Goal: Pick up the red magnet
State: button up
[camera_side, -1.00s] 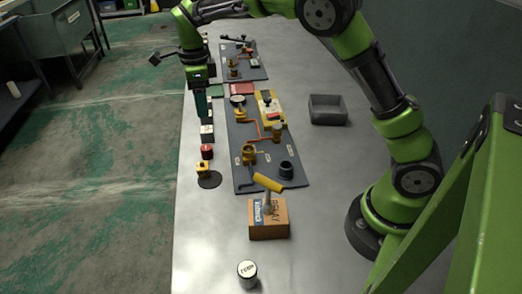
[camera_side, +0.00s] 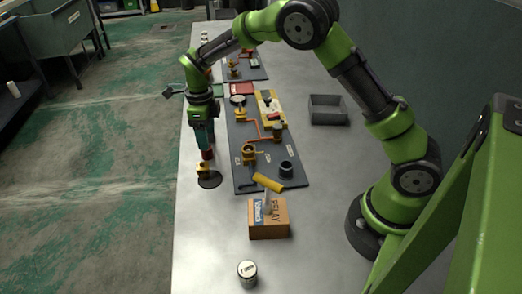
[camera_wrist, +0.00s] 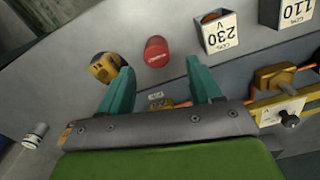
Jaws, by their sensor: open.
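The red magnet (camera_wrist: 156,52) is a short red cylinder with a small white label, standing on the grey table in the wrist view. In the side view the red magnet (camera_side: 207,155) shows only partly, just below the fingers. My gripper (camera_wrist: 159,70) is open and empty, its two teal fingers apart. In the wrist view the magnet appears between and just beyond the fingertips. In the side view my gripper (camera_side: 206,148) points down over the magnet, close to it. I cannot tell whether the fingers are level with it.
A yellow part (camera_wrist: 107,67) stands close left of the magnet, by a black disc (camera_side: 209,180). A crate (camera_side: 328,110) and wooden block (camera_side: 268,228) stand farther off.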

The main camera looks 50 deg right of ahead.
aim_at(207, 152)
jog(key=f, duration=0.5)
jog(key=shift+a+f, duration=0.15)
jog(key=shift+a, duration=0.05)
jog(key=c, duration=1.2)
